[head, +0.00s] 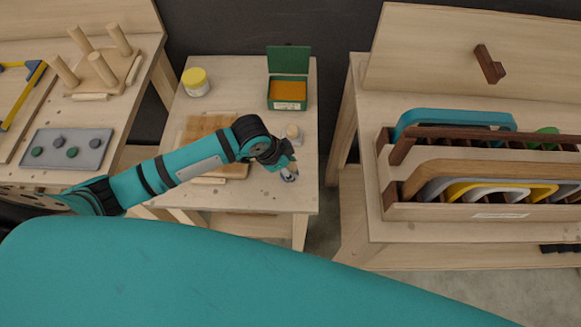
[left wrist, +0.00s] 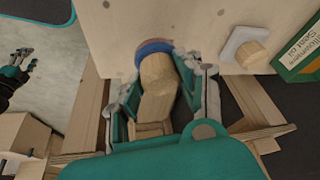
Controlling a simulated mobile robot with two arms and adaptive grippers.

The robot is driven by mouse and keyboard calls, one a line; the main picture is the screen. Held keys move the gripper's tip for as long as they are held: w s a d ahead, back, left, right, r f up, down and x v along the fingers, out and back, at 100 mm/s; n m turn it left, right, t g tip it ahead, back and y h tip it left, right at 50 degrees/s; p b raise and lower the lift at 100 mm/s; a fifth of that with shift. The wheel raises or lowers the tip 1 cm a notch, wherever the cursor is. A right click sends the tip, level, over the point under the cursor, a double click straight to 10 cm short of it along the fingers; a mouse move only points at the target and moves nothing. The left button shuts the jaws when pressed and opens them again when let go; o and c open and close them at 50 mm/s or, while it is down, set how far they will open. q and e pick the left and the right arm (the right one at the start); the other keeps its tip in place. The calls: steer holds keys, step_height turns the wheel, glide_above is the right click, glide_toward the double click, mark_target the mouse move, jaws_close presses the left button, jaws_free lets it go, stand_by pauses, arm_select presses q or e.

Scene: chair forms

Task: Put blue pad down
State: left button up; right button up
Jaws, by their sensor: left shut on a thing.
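The blue pad (left wrist: 152,47) is a round blue disc at the end of a pale wooden knob handle (left wrist: 158,82) in the left wrist view. My left gripper (left wrist: 160,80) is shut around that handle, one finger on each side. In the head view my left gripper (head: 285,168) is over the right front part of the small middle table (head: 250,200). The pad (head: 290,178) shows only as a small blue patch under the fingers. I cannot tell whether it touches the tabletop. A hand, seemingly my right gripper (left wrist: 20,68), shows at the left of the wrist view, its jaws unclear.
A white pad with a wooden knob (head: 293,133) stands just behind the gripper. A green tin (head: 288,98) with an open lid and a yellow-lidded jar (head: 195,82) are at the back. A wooden block tray (head: 233,167) lies under my arm. The front tabletop is clear.

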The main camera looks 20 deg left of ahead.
arm_select(q)
steer(key=shift+w, duration=0.5)
steer(key=shift+f, duration=0.2)
step_height(320, 180, down, 2)
steer(key=shift+f+p, duration=0.15)
steer(key=shift+p, duration=0.25)
steer(key=shift+f, duration=0.5)
steer(key=shift+f, duration=0.1)
steer(key=o, duration=1.1)
steer(key=v, duration=1.2)
